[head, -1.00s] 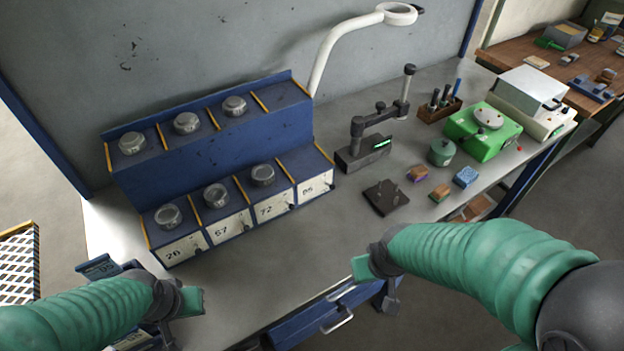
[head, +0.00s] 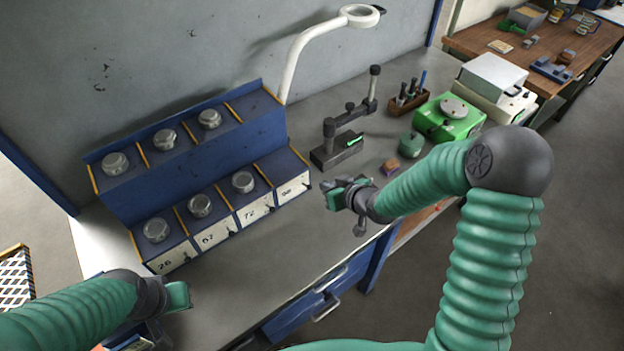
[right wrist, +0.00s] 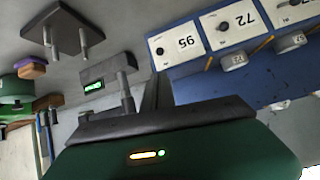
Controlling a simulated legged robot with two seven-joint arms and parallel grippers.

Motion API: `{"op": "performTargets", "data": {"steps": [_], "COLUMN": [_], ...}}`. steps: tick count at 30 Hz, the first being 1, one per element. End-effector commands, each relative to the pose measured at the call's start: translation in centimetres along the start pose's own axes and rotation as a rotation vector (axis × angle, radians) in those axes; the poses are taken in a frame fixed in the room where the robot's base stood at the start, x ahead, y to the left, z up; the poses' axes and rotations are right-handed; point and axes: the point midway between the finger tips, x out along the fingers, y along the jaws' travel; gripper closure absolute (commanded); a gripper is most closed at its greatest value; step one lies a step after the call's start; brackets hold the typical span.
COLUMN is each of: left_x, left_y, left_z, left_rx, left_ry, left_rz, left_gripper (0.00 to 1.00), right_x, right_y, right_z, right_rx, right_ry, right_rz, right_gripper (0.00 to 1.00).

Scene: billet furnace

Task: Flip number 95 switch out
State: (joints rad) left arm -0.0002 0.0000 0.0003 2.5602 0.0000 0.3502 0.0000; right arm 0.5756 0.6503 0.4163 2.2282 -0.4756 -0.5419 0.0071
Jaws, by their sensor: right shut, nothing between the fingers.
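The white panel numbered 95 (head: 291,190) is at the right end of the lower row of the blue rack. In the right wrist view the 95 panel (right wrist: 186,42) appears upside down, with a small dark switch (right wrist: 160,51) on it. I cannot tell the switch's position. My right gripper (head: 333,194) is shut and empty, a short way to the right of the 95 panel and apart from it. My left gripper (head: 180,297) is at the lower left near the bench's front edge; its jaws are not clear.
A dark measuring stand (head: 337,150) stands just behind my right gripper. A green device (head: 447,118) is farther right. The bench front (head: 250,290) is clear.

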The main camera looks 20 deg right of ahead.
Motion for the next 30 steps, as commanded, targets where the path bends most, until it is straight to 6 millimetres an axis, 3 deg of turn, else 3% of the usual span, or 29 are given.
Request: {"op": "performTargets", "data": {"steps": [5,12,18,30], "left_x": [-0.2,-1.0,-1.4,-1.4], "left_y": [0.0,0.0,0.0,0.0], "left_z": [-0.1,-0.3,-0.4,-0.3], "left_rx": [0.000,-0.001,0.000,0.000], "left_ry": [0.000,0.001,0.001,0.000], "left_rz": [0.000,0.000,0.000,0.000], "left_gripper": [1.00,1.00,1.00,1.00], "right_x": [1.9,6.6,9.3,9.9], "right_y": [-0.2,-0.1,0.0,0.0], "right_z": [0.0,0.0,0.1,0.1], "right_rx": [0.000,0.002,0.001,0.000], "right_ry": [-0.003,-0.004,-0.003,-0.003], "right_rz": [-0.003,-0.003,-0.001,0.000], "right_gripper": [1.00,1.00,1.00,1.00]}}
